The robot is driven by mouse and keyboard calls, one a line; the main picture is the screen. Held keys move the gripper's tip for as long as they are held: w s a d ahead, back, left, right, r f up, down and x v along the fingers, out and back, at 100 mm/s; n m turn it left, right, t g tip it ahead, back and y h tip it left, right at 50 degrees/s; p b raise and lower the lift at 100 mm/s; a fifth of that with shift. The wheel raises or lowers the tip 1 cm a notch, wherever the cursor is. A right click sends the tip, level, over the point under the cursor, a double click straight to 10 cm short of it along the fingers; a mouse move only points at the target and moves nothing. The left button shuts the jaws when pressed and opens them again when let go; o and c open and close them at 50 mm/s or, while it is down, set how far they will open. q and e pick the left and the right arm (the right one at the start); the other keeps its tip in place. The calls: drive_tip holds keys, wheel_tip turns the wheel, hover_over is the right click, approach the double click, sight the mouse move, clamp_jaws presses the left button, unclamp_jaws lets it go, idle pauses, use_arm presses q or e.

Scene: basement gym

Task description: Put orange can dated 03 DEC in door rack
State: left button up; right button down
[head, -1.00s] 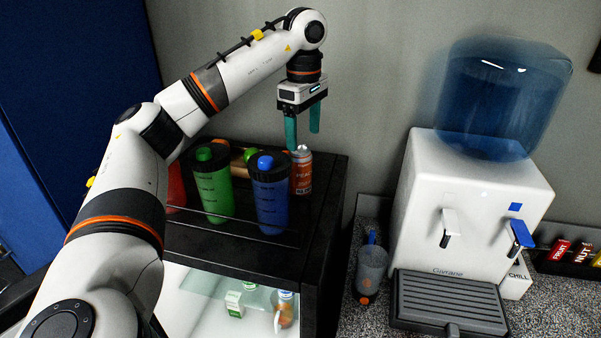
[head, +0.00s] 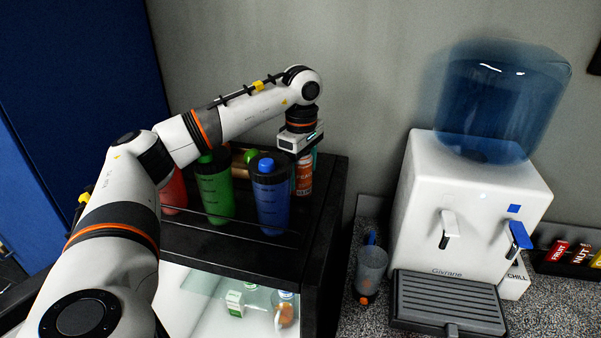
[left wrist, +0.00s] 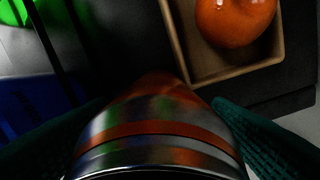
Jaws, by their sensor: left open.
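The orange can (head: 304,174) stands upright on top of the black fridge cabinet, behind and to the right of the blue bottle. Its date cannot be read here. My left gripper (head: 302,160) is lowered over the can from above. In the left wrist view the can (left wrist: 160,135) fills the lower middle, with one teal finger at each side of it. The jaws are open around it. The cabinet below is open and lit, with a carton (head: 235,303) and a bottle inside. I cannot make out the door rack. My right gripper is not in view.
A blue bottle (head: 272,200), a green bottle (head: 216,190) and a red bottle (head: 174,190) stand close by on the cabinet top. A wooden tray (left wrist: 235,70) holds an orange fruit (left wrist: 235,20). The water dispenser (head: 470,190) stands to the right.

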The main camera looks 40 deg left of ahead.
use_arm(q)
drive_tip(key=c, duration=1.3)
drive_tip(key=shift+c, duration=0.2)
drive_tip(key=shift+r, duration=0.15)
